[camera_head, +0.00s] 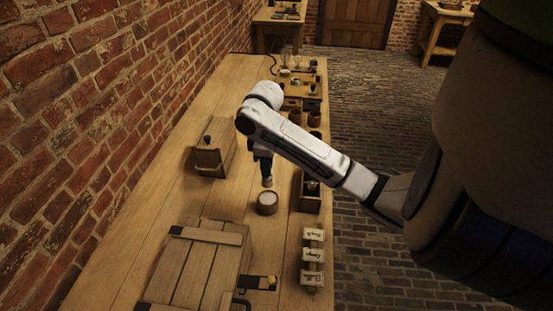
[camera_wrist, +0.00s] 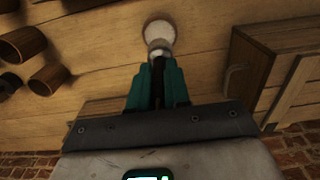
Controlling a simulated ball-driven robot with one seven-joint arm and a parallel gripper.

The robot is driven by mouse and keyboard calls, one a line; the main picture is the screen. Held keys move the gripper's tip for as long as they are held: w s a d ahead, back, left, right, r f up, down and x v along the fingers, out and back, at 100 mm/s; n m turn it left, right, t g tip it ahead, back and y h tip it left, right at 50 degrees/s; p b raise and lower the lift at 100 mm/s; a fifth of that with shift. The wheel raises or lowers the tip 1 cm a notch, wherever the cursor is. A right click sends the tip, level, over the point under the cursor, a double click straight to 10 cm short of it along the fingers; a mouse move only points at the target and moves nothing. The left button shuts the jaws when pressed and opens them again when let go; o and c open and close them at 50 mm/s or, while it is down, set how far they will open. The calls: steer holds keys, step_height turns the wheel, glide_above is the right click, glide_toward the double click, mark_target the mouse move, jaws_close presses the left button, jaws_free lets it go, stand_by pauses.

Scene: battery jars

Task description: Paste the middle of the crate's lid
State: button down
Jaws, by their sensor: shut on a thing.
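The crate (camera_head: 240,262) stands at the near left of the bench, its plank lid (camera_head: 192,272) flat on top with a batten across its far end. My gripper (camera_wrist: 158,70) is shut on a brush-like tool (camera_wrist: 159,47) with a pale end. The tool points down at the pot; whether its tip touches the contents is unclear.
A wooden box with a handle (camera_head: 209,162) stands by the brick wall. An open wooden tray (camera_head: 309,192) and white cards with writing (camera_head: 313,255) line the right edge. Brown pots (camera_wrist: 22,44) stand farther along. Bare bench lies around the pot.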

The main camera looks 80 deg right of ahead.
mark_target(267, 182)
steer(key=shift+f+b, duration=3)
steer(key=shift+b, duration=0.3)
steer(key=shift+f, duration=0.6)
step_height(267, 182, up, 7)
steer(key=p, duration=0.8)
steer(key=shift+r, duration=0.15)
stand_by(1.0)
